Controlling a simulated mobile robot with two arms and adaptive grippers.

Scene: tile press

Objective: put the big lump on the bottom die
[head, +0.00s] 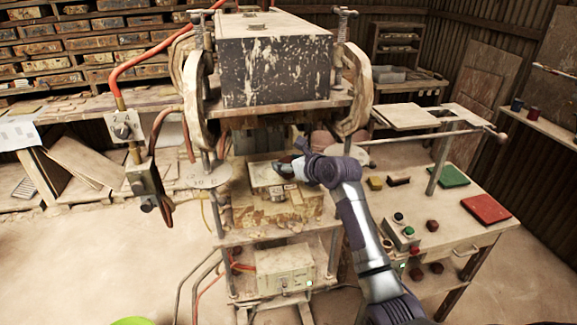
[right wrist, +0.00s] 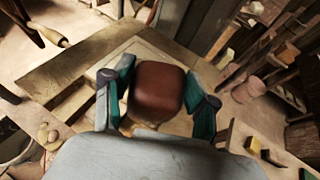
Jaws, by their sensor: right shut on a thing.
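The big lump (right wrist: 155,90) is a reddish-brown rounded block, seen in the right wrist view between the two teal-padded fingers of my right gripper (right wrist: 160,92). The gripper is shut on it. In the head view my right gripper (head: 290,168) is inside the press, over the right part of the bottom die (head: 262,178), a pale flat plate on the lower block. The gripper mostly hides the lump there. The die also shows beyond the lump in the right wrist view (right wrist: 128,48). I cannot tell whether the lump touches the die. My left gripper is not in view.
The heavy upper press block (head: 275,70) hangs above, between side frames. To the right stands a table with a red tile (head: 486,210), a green tile (head: 452,177), small brown lumps (head: 432,226) and a button box (head: 402,232). A control box (head: 285,272) sits below the press.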

